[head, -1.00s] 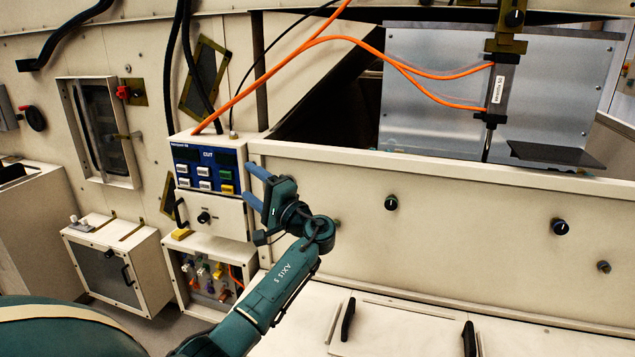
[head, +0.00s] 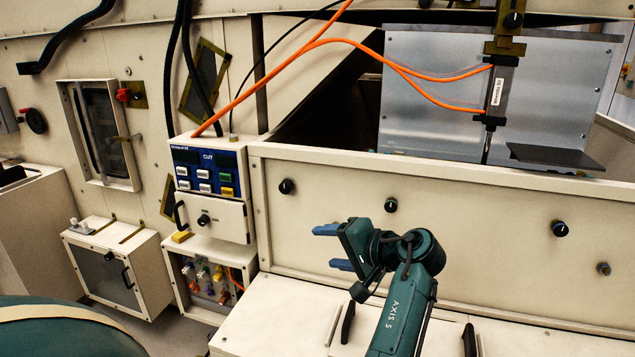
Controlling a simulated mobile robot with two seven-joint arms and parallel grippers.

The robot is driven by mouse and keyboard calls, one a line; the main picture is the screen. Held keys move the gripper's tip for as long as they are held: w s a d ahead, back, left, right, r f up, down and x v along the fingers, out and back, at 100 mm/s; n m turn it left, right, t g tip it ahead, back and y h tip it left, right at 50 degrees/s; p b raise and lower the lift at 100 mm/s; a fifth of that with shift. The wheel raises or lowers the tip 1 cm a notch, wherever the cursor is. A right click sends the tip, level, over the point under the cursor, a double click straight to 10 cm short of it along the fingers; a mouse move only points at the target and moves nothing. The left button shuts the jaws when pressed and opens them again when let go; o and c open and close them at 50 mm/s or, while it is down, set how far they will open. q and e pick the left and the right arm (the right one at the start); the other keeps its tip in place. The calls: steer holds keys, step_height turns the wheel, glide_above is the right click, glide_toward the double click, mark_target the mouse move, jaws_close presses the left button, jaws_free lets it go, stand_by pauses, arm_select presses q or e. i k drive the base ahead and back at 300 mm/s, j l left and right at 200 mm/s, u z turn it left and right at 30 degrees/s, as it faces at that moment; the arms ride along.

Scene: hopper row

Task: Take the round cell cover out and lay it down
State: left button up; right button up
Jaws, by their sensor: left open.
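I cannot make out a round cell cover anywhere in the head view. My left gripper (head: 328,247) is open, with its two blue fingers pointing left and apart. Nothing shows between them. It is in front of the cream hopper wall (head: 480,225), above the pale lower ledge (head: 260,310). My right gripper is not in view.
A control box (head: 205,150) with coloured buttons and a drawer stands left of my gripper, over an open compartment (head: 207,278) with coloured connectors. Knobs (head: 287,186) stick out of the hopper wall. Orange cables (head: 345,40) cross above. Black handles (head: 348,322) rise from the ledge.

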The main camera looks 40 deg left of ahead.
mark_target(283, 312)
steer(key=i+j, duration=0.35)
steer(key=j, duration=0.15)
steer(key=i+j, duration=0.4)
